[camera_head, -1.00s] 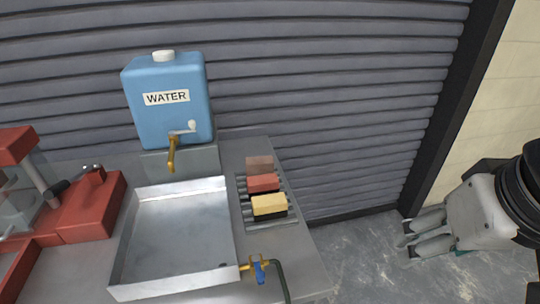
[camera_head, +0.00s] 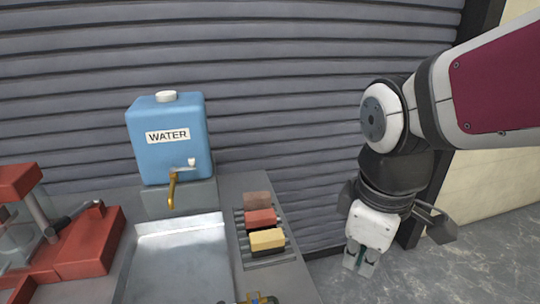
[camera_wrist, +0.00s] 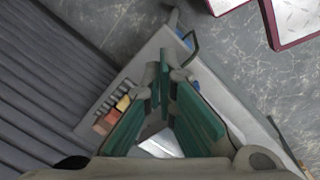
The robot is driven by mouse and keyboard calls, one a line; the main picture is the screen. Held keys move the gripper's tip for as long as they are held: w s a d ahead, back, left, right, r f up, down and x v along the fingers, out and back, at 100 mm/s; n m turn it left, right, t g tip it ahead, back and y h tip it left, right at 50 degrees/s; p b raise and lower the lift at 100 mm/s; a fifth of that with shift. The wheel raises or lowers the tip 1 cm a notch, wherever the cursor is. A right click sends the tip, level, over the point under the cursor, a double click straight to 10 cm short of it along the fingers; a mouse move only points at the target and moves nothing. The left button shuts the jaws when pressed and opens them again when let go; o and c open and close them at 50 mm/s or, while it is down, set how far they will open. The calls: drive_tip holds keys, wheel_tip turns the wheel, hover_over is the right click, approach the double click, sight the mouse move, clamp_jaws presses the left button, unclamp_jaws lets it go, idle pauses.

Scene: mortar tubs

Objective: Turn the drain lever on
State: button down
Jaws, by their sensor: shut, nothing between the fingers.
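My gripper (camera_head: 361,262) hangs fingers down, right of the counter and apart from the lever. Its green-padded fingers (camera_wrist: 165,62) are shut and empty. The lever's exact angle cannot be told.
A blue water tank (camera_head: 168,140) with a brass tap stands behind the basin. A rack holds a yellow block (camera_head: 267,238), a red block (camera_head: 260,219) and a brown block (camera_head: 257,200). Red equipment (camera_head: 75,245) stands left. The floor (camera_head: 460,265) right of the counter looks clear.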

drive_tip(key=a+f+n+g+y+p, duration=0.1)
drive_tip(key=a+f+n, duration=0.3)
drive_tip(key=a+n, duration=0.5)
drive_tip(key=a+f+n+g+y+p, duration=0.1)
drive_tip(key=a+f+n+g, duration=0.3)
drive_tip(key=a+n, duration=0.5)
drive_tip(key=shift+s+f+n+p, duration=0.3)
drive_tip(key=shift+f+p, duration=0.1)
drive_tip(key=shift+p, duration=0.2)
drive_tip(key=shift+a+f, duration=0.1)
drive_tip(key=x, duration=0.3)
drive_tip(key=w+x, duration=0.1)
drive_tip(key=x, duration=0.2)
drive_tip(key=d+x, duration=0.1)
drive_tip(key=x, duration=0.2)
drive_tip(key=shift+w+f, duration=0.4)
drive_tip(key=shift+w+d, duration=0.3)
drive_tip(key=shift+w, duration=0.4)
